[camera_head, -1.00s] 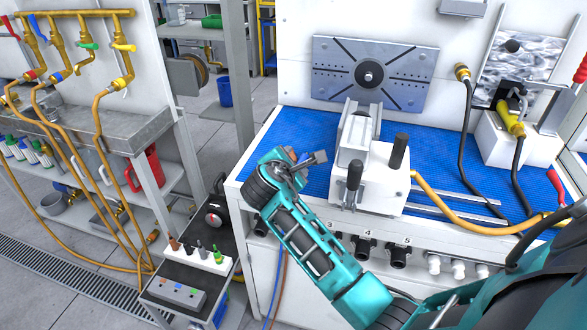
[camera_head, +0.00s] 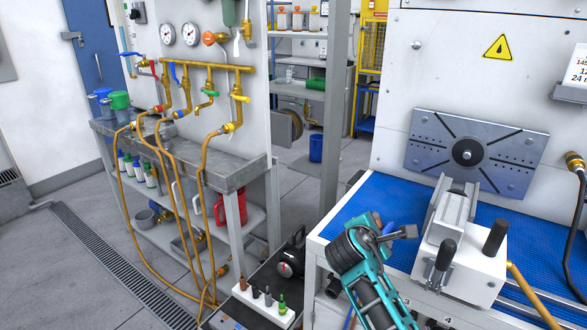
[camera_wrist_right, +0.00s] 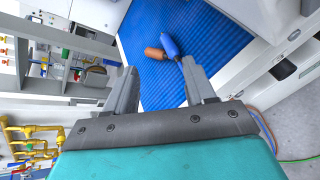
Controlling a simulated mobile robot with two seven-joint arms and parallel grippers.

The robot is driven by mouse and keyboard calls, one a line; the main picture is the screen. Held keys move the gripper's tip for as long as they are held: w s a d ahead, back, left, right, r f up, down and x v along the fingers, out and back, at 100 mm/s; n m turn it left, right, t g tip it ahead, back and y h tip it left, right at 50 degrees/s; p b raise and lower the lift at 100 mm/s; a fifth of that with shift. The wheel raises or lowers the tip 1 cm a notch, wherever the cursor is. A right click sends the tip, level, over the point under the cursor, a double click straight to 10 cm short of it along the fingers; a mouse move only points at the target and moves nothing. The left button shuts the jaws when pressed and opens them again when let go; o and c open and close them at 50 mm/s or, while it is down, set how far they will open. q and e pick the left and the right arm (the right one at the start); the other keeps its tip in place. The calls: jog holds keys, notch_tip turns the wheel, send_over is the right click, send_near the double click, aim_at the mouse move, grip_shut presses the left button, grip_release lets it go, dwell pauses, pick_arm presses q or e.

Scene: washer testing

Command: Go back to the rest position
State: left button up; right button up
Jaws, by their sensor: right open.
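My right gripper (camera_head: 396,234) is at the left end of the workbench's blue mat (camera_head: 375,195), its teal arm coming up from the bottom. In the right wrist view my right gripper (camera_wrist_right: 160,80) has its two grey fingers wide apart, with nothing held between them. Beyond the fingers, a blue handle-like piece (camera_wrist_right: 169,46) and an orange-brown piece (camera_wrist_right: 154,54) lie on the blue mat. My left gripper is not in view.
A white fixture with black handles (camera_head: 465,255) stands on the mat right of the gripper. A low cart (camera_head: 262,300) with small bottles is left of the bench. A grey shelf with brass valves and hoses (camera_head: 240,170) stands further left. The floor between is partly open.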

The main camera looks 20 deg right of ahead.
jog(key=s+a+f+m+t+y, duration=0.1)
jog(key=s+a+f+m+y, duration=0.45)
jog(key=f, duration=0.75)
jog(key=s+a+f+m+y, duration=0.2)
jog(key=s+a+m+y, duration=0.1)
jog(key=s, duration=0.5)
jog(key=s+a+f+m+t+y, duration=0.1)
jog(key=s+a+f+m+y, duration=0.1)
jog(key=s+a+m, duration=0.4)
jog(key=s+y, duration=0.1)
jog(key=s, duration=0.2)
jog(key=shift+s+a+f, duration=0.15)
jog(key=shift+s, duration=0.15)
